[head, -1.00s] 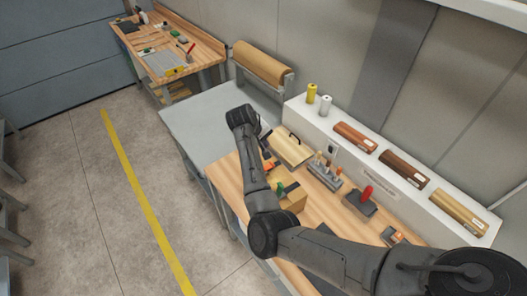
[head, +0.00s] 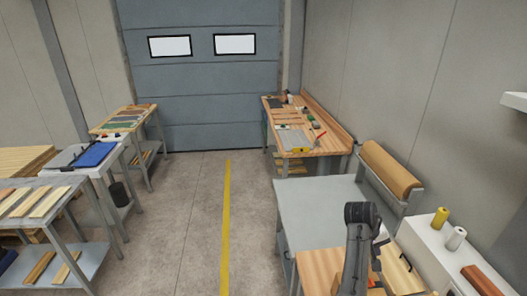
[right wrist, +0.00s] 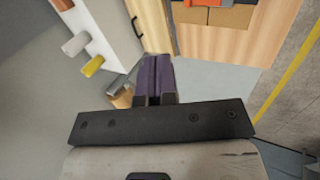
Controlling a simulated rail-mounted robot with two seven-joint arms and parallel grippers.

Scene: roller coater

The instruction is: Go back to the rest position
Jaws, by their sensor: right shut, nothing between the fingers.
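My right arm, dark grey, rises from the bottom edge at the lower right of the head view, over the near wooden workbench (head: 318,268). Its gripper is mostly hidden behind the forearm there. In the right wrist view my right gripper (right wrist: 158,62) shows its two dark fingers pressed together, with nothing between them. Beyond the fingers are the wooden bench top (right wrist: 228,45) and a light grey table surface (right wrist: 208,76). My left gripper is in neither view.
A grey table (head: 315,200) adjoins the workbench, with a brown paper roll (head: 390,168) beside it. Yellow (head: 440,217) and white (head: 456,238) spools stand on a white ledge at right. Side tables (head: 50,190) stand at left. The floor aisle with the yellow line (head: 227,220) is clear.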

